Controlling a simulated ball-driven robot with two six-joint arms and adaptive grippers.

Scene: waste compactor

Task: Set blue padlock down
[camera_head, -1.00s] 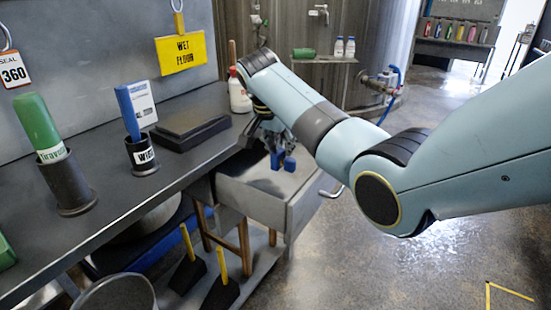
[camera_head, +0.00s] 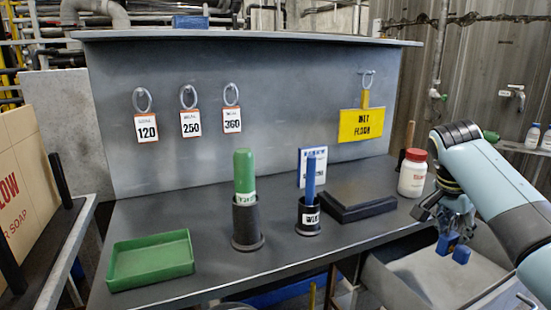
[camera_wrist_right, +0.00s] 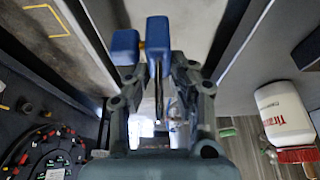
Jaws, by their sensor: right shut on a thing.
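My right gripper (camera_head: 456,212) is shut on the blue padlock (camera_head: 446,243), which hangs below the fingers in the head view. It is at the bench's right end, above the open grey drawer (camera_head: 425,277). In the right wrist view the padlock (camera_wrist_right: 158,42) shows as blue blocks at the tips of the right gripper (camera_wrist_right: 158,85), with a thin metal part between the fingers. The fingers hide part of it. My left gripper is not in view.
The dark workbench (camera_head: 185,215) carries a green tray (camera_head: 150,262), a green marker in a holder (camera_head: 246,222), a blue marker in a cup (camera_head: 309,217), a black flat block (camera_head: 357,200) and a white bottle (camera_head: 412,175). Tags and a yellow sign (camera_head: 361,125) hang behind. The bench front between tray and holder is clear.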

